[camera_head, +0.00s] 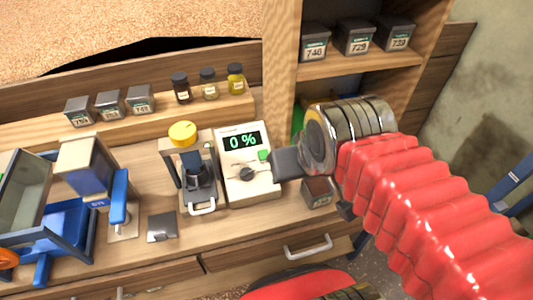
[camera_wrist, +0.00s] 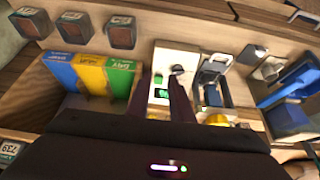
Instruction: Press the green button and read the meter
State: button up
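The meter (camera_head: 240,188) is a white box on the wooden bench. Its dark display (camera_head: 243,141) reads 0 % in green digits. The green button (camera_head: 264,155) sits below the display on the right, with a black knob (camera_head: 247,174) to its lower left. My gripper (camera_head: 279,162) is just right of the button in the head view; whether it touches cannot be told. In the wrist view, my two dark fingers (camera_wrist: 159,75) stand apart with nothing held. The green button (camera_wrist: 159,77) and part of the display (camera_wrist: 162,93) show between them.
A device with a yellow cap (camera_head: 183,134) stands just left of the meter. Further left are a blue-and-grey machine (camera_head: 88,168) and a flat dark piece (camera_head: 162,227). A small dark box (camera_head: 318,191) lies right of the meter. Jars (camera_head: 209,84) and shelf boxes (camera_head: 354,37) stand behind.

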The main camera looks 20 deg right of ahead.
grip_shut()
dwell(0.8)
